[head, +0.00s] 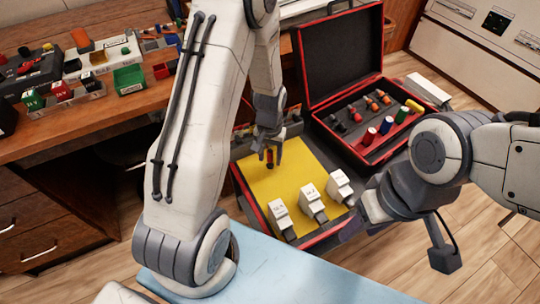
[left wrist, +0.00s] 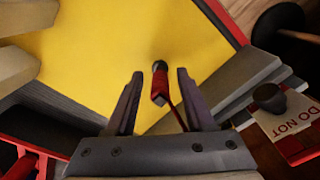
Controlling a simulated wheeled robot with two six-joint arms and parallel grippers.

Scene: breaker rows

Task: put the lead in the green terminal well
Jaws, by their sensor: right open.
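A red lead with a dark tip (left wrist: 160,84) lies between the spread fingers of my left gripper (left wrist: 158,84) in the left wrist view, with a gap on both sides. In the head view the lead (head: 269,159) shows small and red over the yellow panel (head: 262,198), at my left gripper (head: 270,152). Whether it touches the panel is unclear. An open green box (head: 128,78) stands on the wooden bench at the upper left; a smaller green piece (head: 32,101) is further left. I cannot tell which is the green terminal well. My right gripper (head: 372,207) is at the right, partly hidden by its arm, near the white blocks.
Three white labelled blocks (head: 312,203) line the panel's near edge. An open red-edged case (head: 314,103) with coloured cylinders stands behind. The wooden bench (head: 110,122) holds several coloured boxes at the upper left. A light blue surface (head: 275,277) is in front.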

